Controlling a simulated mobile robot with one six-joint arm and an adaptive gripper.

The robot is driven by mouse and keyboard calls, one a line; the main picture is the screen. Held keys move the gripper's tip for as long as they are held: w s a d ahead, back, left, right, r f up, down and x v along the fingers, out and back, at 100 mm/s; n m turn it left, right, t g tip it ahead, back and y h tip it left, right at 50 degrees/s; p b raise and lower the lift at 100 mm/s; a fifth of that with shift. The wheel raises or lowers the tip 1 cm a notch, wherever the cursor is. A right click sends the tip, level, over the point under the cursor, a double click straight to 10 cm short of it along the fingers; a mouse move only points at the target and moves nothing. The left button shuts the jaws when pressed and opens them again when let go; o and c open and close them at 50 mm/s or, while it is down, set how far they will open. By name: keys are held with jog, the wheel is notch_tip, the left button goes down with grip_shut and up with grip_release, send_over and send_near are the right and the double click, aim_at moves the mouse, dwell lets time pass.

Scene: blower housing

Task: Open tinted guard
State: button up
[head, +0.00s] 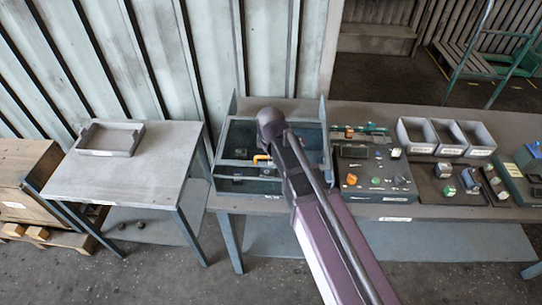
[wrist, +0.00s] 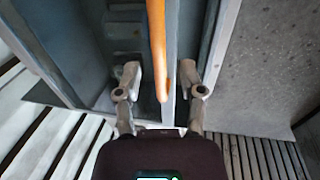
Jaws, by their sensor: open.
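The tinted guard (head: 240,172) is a dark, see-through panel in a grey frame on the front of a box-like housing on the long bench. Its orange handle (head: 262,158) shows just left of my arm in the head view. In the wrist view the orange handle (wrist: 157,45) runs down from the top edge and ends between my fingers. My gripper (wrist: 160,72) is open, with one finger on each side of the handle and a visible gap to both. In the head view my arm hides my gripper and part of the guard.
Right of the housing are a dark panel with coloured knobs (head: 376,180), grey bins (head: 416,136) and small parts on the bench. A grey side table (head: 120,165) with a shallow tray (head: 109,139) stands to the left. A ribbed wall is close behind the housing.

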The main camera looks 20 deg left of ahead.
grip_shut()
jog(key=w+a, duration=0.1)
jog(key=w, duration=0.5)
jog(key=w+a, duration=0.2)
jog(key=w, duration=0.4)
jog(key=w+a, duration=0.1)
jog(key=w, duration=0.5)
jog(key=shift+w+a, duration=0.2)
grip_release()
